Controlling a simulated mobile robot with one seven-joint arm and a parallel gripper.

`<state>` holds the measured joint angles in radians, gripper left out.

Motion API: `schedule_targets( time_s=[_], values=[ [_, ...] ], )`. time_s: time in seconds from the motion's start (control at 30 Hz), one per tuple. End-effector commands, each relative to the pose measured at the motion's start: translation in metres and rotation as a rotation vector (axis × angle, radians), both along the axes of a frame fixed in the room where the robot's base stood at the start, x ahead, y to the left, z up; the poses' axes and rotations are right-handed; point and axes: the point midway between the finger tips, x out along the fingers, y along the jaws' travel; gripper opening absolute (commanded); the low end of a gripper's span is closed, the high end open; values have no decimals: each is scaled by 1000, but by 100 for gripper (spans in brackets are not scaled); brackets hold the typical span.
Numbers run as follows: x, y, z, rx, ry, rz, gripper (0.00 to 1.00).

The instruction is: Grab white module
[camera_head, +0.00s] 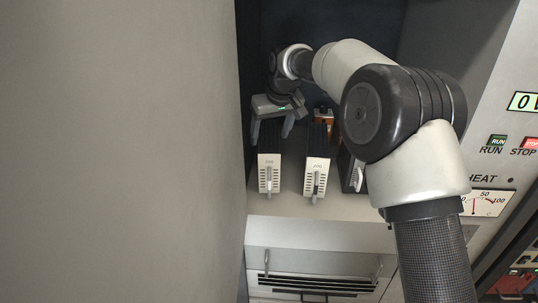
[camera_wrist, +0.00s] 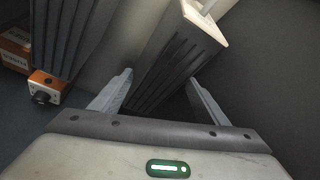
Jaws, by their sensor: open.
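Two white-faced modules with dark ribbed bodies stand side by side on a shelf in the head view, a left one (camera_head: 269,172) and a middle one (camera_head: 317,176). A third module (camera_head: 352,170) to their right is partly hidden by my arm. My gripper (camera_head: 271,138) is open above the rear of the left module, its fingers pointing down. In the wrist view, my gripper (camera_wrist: 160,78) has a finger on each side of a module's dark ribbed body (camera_wrist: 172,70), whose white face (camera_wrist: 206,22) is at the top. I cannot tell whether the fingers touch it.
A small orange-and-white device (camera_wrist: 46,88) with a dark knob stands at the left in the wrist view, near another dark ribbed body (camera_wrist: 68,35). In the head view, a grey wall (camera_head: 120,150) bounds the left and a control panel (camera_head: 500,120) the right.

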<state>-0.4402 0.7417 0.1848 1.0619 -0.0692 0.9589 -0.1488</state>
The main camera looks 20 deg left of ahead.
Motion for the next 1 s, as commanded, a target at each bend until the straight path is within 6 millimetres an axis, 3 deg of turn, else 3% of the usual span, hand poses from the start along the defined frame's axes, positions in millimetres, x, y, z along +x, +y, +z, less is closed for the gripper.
schedule_targets(
  time_s=[0.07, 0.43, 0.83, 1.0],
  values=[
    [0, 0, 0, 0, 0, 0, 63],
    [0, 1, 0, 0, 0, 1, 1],
    [-2, 5, 4, 8, -1, 5, 0],
    [-2, 6, 16, 10, -3, 8, 0]
  ],
)
